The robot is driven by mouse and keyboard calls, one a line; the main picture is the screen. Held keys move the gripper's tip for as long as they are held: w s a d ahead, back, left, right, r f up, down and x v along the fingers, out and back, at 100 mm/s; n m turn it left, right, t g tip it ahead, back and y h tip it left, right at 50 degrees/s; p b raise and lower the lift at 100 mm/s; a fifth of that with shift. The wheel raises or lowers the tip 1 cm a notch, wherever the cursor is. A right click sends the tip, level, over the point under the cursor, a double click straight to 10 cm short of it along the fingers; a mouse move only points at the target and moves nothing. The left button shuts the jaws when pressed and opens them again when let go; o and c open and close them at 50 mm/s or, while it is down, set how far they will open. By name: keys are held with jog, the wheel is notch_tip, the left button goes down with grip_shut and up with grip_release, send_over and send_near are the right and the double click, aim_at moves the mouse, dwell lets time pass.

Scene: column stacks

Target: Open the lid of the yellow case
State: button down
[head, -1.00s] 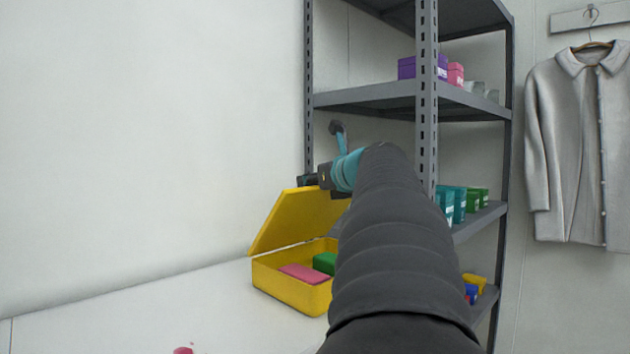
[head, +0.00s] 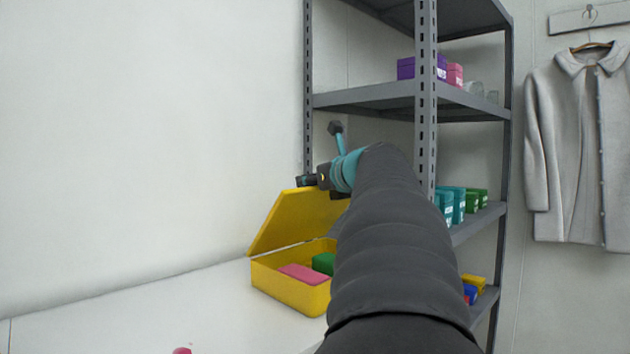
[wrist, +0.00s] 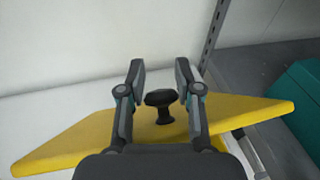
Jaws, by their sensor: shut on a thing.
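The yellow case (head: 285,289) stands on the white table with its lid (head: 288,222) raised and tilted up at the back. A pink block (head: 303,274) and a green block (head: 323,263) lie inside. My gripper (head: 309,181) is at the top edge of the lid. In the wrist view my gripper (wrist: 161,78) has a finger on each side of a black knob (wrist: 160,98) on the yellow lid (wrist: 75,148) and is shut on it. My arm hides the right part of the case.
A grey metal shelf unit (head: 427,110) with several small boxes stands behind and right of the case. A grey coat (head: 580,145) hangs at the far right. The white table (head: 140,310) is mostly clear left of the case; a small red thing (head: 182,350) shows at its front.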

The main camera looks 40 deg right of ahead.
jog(key=c, duration=0.8)
grip_release()
jog(key=shift+w+a+f, duration=0.2)
jog(key=shift+w+f, duration=0.2)
jog(key=shift+f, duration=0.2)
jog(key=shift+o, duration=0.2)
jog(key=shift+s, duration=0.1)
jog(key=shift+s+a+r, duration=0.15)
jog(key=shift+s+r, duration=0.4)
jog(key=shift+r, duration=0.2)
jog(key=shift+s+a+r, duration=0.1)
jog(key=shift+s+r, duration=0.4)
jog(key=shift+r, duration=0.2)
jog(key=s+a+r, duration=0.2)
jog(key=s+r, duration=0.6)
jog(key=r, duration=0.1)
jog(key=shift+s+a, duration=0.15)
jog(key=shift+a, duration=0.05)
jog(key=shift+s, duration=0.15)
jog(key=v, duration=1.1)
jog(key=shift+s+r, duration=0.2)
jog(key=shift+s, duration=0.2)
jog(key=shift+s, duration=0.1)
